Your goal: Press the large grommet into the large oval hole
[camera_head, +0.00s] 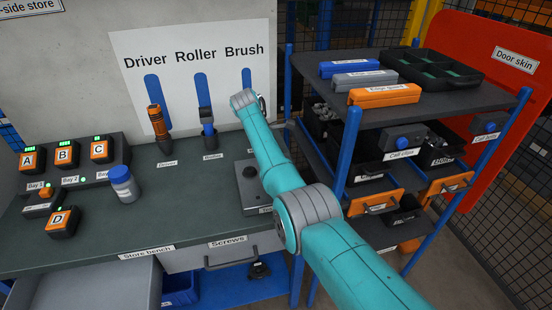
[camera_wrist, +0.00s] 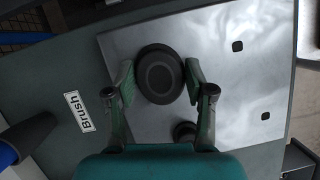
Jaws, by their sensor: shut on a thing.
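The large grommet (camera_wrist: 161,72) is a dark round disc with a ringed top, between the two fingers of my gripper (camera_wrist: 160,80) in the wrist view. My gripper is shut on it, one finger at each side. Below it is a grey metal panel (camera_wrist: 215,75); I cannot tell whether the grommet touches it. A smaller dark round piece (camera_wrist: 185,131) is close by on the panel. The large oval hole is not seen; the grommet and fingers cover part of the panel. In the head view the panel (camera_head: 262,190) shows partly behind my arm, and my gripper cannot be made out.
The panel lies on the green bench (camera_head: 190,215) near the Brush label (camera_wrist: 79,111). To the left stand the driver (camera_head: 158,125), the roller (camera_head: 208,128), a blue-capped bottle (camera_head: 124,182) and lettered battery packs (camera_head: 63,152). A loaded shelf rack (camera_head: 420,95) stands at the right.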

